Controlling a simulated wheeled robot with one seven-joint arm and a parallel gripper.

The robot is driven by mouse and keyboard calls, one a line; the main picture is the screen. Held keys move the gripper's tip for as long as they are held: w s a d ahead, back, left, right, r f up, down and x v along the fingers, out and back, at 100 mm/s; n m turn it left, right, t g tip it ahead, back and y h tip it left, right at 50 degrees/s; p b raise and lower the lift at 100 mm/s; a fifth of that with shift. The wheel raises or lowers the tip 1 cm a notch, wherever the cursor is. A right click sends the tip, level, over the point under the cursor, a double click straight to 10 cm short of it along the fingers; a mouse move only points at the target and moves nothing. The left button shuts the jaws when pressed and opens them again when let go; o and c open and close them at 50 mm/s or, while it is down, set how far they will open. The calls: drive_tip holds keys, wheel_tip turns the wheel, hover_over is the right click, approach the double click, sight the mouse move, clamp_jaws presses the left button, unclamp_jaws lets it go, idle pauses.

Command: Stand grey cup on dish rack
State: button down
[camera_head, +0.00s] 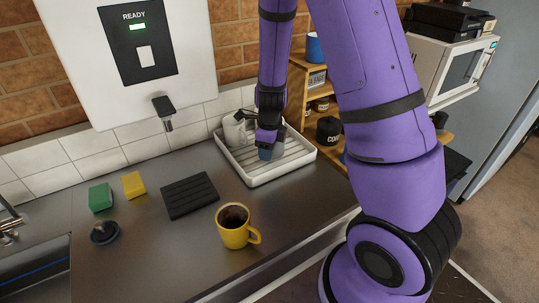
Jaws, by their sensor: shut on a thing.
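The grey cup (233,131) is pale and stands at the back left of the white dish rack (284,172), within its rim. I cannot tell whether the cup's base rests fully on the rack's slats.
A yellow mug (235,228) of dark drink stands near the counter's front. A black ridged mat (190,195), a green sponge (101,197), a yellow sponge (134,185) and a black stopper (104,232) lie left. A dispenser (150,55) overhangs the back; wooden shelves (297,85) stand right.

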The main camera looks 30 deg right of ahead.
drive_tip(key=shift+w+d, duration=0.5)
drive_tip(key=shift+d, duration=0.05)
drive_tip(key=shift+f, duration=1.8)
drive_tip(key=shift+c, duration=2.4)
unclamp_jaws()
drive_tip(key=shift+f, duration=0.15)
drive_tip(key=shift+s, duration=0.1)
